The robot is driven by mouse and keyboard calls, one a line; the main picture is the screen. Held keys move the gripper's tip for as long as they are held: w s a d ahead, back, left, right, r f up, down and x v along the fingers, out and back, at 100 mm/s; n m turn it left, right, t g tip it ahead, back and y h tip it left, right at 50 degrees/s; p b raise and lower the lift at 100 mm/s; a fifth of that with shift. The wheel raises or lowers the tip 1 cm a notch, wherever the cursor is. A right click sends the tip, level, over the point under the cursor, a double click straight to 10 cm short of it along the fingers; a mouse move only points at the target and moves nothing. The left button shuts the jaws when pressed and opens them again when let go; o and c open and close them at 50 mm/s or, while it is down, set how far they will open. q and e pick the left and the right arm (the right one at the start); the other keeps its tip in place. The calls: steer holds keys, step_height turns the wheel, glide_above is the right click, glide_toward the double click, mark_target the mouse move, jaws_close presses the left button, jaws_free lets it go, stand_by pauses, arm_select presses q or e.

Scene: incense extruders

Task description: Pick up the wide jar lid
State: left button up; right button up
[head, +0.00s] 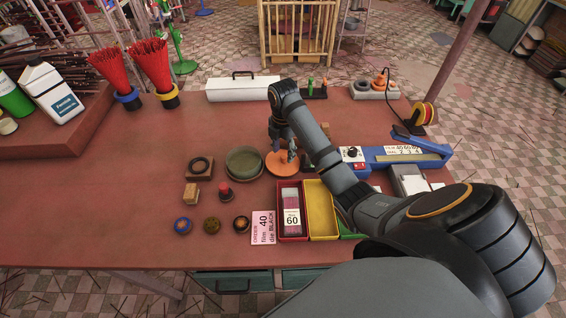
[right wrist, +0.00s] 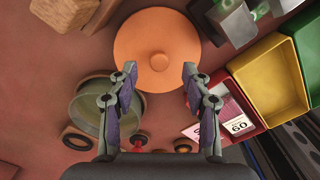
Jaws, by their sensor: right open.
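The wide jar lid (head: 284,166) is a round orange disc with a small knob, lying on the red-brown table. In the head view my right gripper (head: 283,146) is over its far part and partly hides it. In the right wrist view the lid (right wrist: 157,50) lies ahead of the fingertips, with its knob in line with the gap. My right gripper (right wrist: 158,73) is open and empty between its two fingers. A green-grey round jar or bowl (head: 244,162) stands just left of the lid. My left gripper is in neither view.
A red tray (head: 281,230) and a yellow tray (head: 321,208) stand in front of the lid. A blue device (head: 415,155) is to the right. Several small round pieces, one of them blue (head: 183,225), lie front left. The table's left front is clear.

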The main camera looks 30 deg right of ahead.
steer(key=shift+w+f, duration=0.1)
steer(key=shift+f, duration=1.35)
jaws_close()
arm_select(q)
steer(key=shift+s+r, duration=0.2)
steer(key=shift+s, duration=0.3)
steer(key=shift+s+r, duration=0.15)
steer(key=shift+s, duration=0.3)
arm_select(e)
steer(key=shift+r, duration=0.15)
steer(key=shift+r, duration=0.25)
step_height(320, 180, up, 3)
steer(key=shift+r, duration=0.1)
arm_select(q)
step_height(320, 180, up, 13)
steer(key=p, duration=1.3)
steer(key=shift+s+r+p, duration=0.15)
steer(key=shift+p, duration=0.15)
arm_select(e)
steer(key=s+a+r, duration=0.8)
steer(key=a+r, duration=0.1)
steer(key=a, duration=0.2)
steer(key=shift+s, duration=0.35)
